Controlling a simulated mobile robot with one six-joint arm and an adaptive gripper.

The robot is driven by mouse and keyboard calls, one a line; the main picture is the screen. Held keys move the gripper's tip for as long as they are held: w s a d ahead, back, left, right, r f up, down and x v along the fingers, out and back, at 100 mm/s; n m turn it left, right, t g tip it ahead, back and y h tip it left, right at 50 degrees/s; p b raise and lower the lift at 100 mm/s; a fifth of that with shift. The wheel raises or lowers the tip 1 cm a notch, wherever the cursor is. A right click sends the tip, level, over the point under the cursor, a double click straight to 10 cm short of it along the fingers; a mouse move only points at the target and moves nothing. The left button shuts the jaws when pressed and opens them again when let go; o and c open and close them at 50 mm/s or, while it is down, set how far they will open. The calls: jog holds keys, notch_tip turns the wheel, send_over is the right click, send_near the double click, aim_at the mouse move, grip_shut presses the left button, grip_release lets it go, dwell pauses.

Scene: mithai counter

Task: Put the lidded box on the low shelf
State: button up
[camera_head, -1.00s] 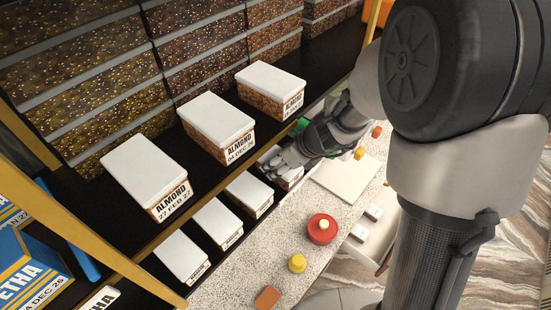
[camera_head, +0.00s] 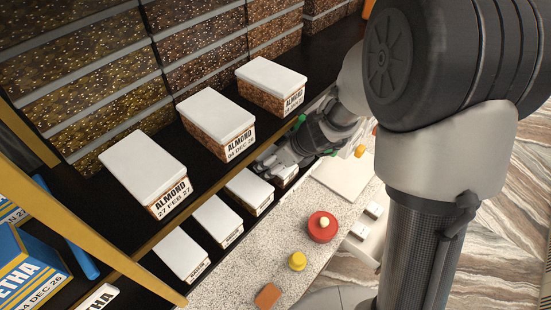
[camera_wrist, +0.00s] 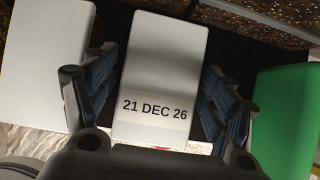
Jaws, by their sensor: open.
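A white-lidded box (camera_wrist: 165,60) labelled "21 DEC 26" fills the middle of the wrist view. My gripper (camera_wrist: 158,65) is open, with one finger on each side of this box; whether the pads touch it I cannot tell. In the head view my gripper (camera_head: 268,163) is at the right end of a row of small white-lidded boxes on the low shelf, and it hides most of the box (camera_head: 287,178) there. The neighbouring box (camera_head: 250,190) stands just left of it. The low shelf (camera_head: 150,262) is dark and lies below the upper shelf's edge.
Three larger ALMOND boxes (camera_head: 217,122) stand on the upper shelf above. A green box (camera_wrist: 287,125) is close to the right finger, and a white-lidded box (camera_wrist: 50,60) close to the left. The speckled counter holds a red round item (camera_head: 322,228) and a yellow one (camera_head: 297,261).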

jog(key=v, duration=0.1)
jog(key=p+v, duration=0.1)
jog(key=v, duration=0.1)
jog(key=shift+w+a+r, duration=0.1)
jog(key=shift+w, duration=0.15)
jog(key=s+d+b, duration=0.2)
jog(key=s+d, duration=0.6)
jog(key=s, duration=0.1)
jog(key=s+a+r+n, duration=0.4)
jog(key=s+r+n, duration=0.45)
jog(key=n, duration=0.55)
jog(key=s+d+r+n+h, duration=0.4)
jog(key=s+n, duration=0.4)
jog(key=n, duration=0.5)
jog(key=shift+d+r+h, duration=0.3)
jog(key=shift+d+r, duration=0.35)
jog(key=shift+r, duration=0.15)
jog(key=shift+w, duration=0.1)
